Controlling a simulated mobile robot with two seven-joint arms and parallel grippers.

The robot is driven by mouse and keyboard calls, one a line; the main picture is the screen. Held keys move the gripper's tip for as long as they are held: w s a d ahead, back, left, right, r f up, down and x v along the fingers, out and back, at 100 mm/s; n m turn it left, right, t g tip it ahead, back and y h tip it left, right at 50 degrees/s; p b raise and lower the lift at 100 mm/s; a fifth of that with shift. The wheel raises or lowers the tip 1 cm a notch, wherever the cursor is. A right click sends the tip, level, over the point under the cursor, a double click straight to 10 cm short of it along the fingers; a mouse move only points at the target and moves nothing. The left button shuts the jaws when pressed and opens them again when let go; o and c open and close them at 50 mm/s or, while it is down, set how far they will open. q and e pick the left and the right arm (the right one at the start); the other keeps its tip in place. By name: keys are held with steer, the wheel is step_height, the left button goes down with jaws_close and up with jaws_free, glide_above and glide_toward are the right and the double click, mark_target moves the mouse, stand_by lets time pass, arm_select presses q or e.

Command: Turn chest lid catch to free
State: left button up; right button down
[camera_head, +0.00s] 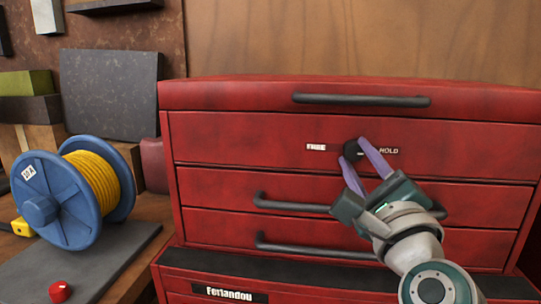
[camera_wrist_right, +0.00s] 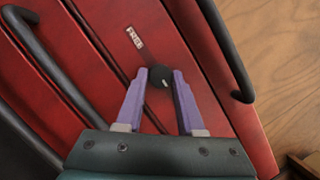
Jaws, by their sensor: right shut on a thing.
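The red tool chest (camera_head: 240,140) stands in front of me with its lid shut. The dark round lid catch (camera_head: 351,150) sits on its upper front panel, between the label FREE (camera_head: 316,147) on the left and the label HOLD (camera_head: 389,151) on the right. My right gripper (camera_head: 361,150) reaches up to the catch from the lower right, its purple fingers shut on it. In the right wrist view the catch (camera_wrist_right: 158,76) sits between the two fingertips, with a small pale mark on it. The label FREE (camera_wrist_right: 134,37) shows beyond it. My left gripper is not in view.
A black lid handle (camera_head: 360,100) runs above the catch, and drawer handles (camera_head: 290,203) lie below. At left, a blue reel (camera_head: 50,205) with yellow cable, a dark slab (camera_head: 108,92) and a red button (camera_head: 60,291) are on the bench.

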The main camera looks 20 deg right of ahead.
stand_by(0.3)
steer(key=shift+r, duration=0.1)
steer(key=shift+r+n+y+p, duration=0.2)
steer(key=shift+n+y+p, duration=0.2)
steer(key=shift+n+p, duration=0.65)
steer(key=n+g+p, duration=0.1)
steer(key=n+p, duration=0.3)
steer(key=n+g+y+p, duration=0.1)
steer(key=n+p, duration=0.2)
steer(key=p, duration=0.1)
steer(key=r+n+g+p, duration=0.1)
steer(key=n+p, duration=0.3)
steer(key=shift+d+n+y, duration=0.1)
steer(key=shift+n+y, duration=0.2)
steer(key=shift+n, duration=0.05)
steer(key=shift+n+g+p, duration=0.7)
steer(key=shift+n+p, duration=0.3)
steer(key=shift+p, duration=0.1)
steer(key=shift+f+n+g+p, duration=0.2)
steer(key=shift+n+g+p, duration=0.1)
steer(key=shift+n+p, duration=0.55)
steer(key=shift+h, duration=0.4)
steer(key=c, duration=0.5)
jaws_free()
